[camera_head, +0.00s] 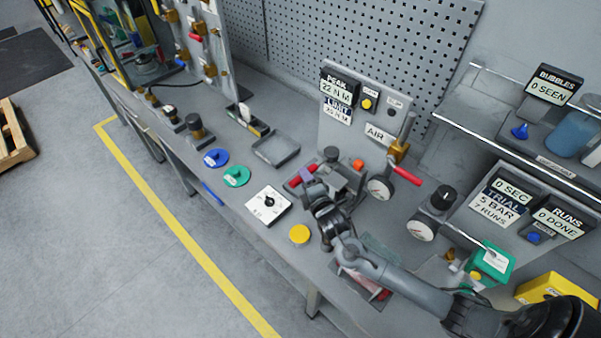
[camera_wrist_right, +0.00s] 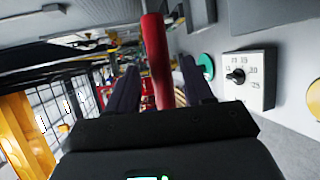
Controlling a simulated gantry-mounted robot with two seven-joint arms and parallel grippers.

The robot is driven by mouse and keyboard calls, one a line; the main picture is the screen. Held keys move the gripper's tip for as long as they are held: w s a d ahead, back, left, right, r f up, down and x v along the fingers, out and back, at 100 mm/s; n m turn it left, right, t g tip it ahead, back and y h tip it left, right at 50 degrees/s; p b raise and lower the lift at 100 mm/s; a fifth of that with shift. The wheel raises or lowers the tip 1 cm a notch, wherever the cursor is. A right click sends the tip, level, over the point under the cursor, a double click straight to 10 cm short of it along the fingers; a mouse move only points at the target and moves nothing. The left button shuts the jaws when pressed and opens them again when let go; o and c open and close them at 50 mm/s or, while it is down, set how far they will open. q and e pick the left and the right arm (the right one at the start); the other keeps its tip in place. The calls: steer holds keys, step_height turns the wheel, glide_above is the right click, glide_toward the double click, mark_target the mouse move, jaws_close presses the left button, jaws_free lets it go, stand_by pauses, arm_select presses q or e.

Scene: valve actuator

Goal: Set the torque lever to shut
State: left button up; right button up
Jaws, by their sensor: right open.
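A red-handled lever (camera_head: 297,180) at the dark valve fixture (camera_head: 343,178) appears to be the torque lever; it points toward the left front of the bench. My right gripper (camera_head: 306,178) is at this handle, jaws open. In the right wrist view, the red handle (camera_wrist_right: 157,62) stands between the two dark fingers of my right gripper (camera_wrist_right: 158,85), with a gap visible on at least one side. I cannot tell whether a finger touches it. The lever's pivot is partly hidden by the gripper. My left gripper is not in view.
A white dial plate (camera_head: 268,205) and a yellow disc (camera_head: 299,234) lie close by at the front edge. Another red handle (camera_head: 406,175) is on the AIR panel (camera_head: 378,134), right of a gauge (camera_head: 379,188). A grey tray (camera_head: 276,150) is behind left.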

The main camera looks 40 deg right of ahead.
steer(key=shift+x, duration=2.15)
steer(key=shift+c, duration=0.3)
jaws_close()
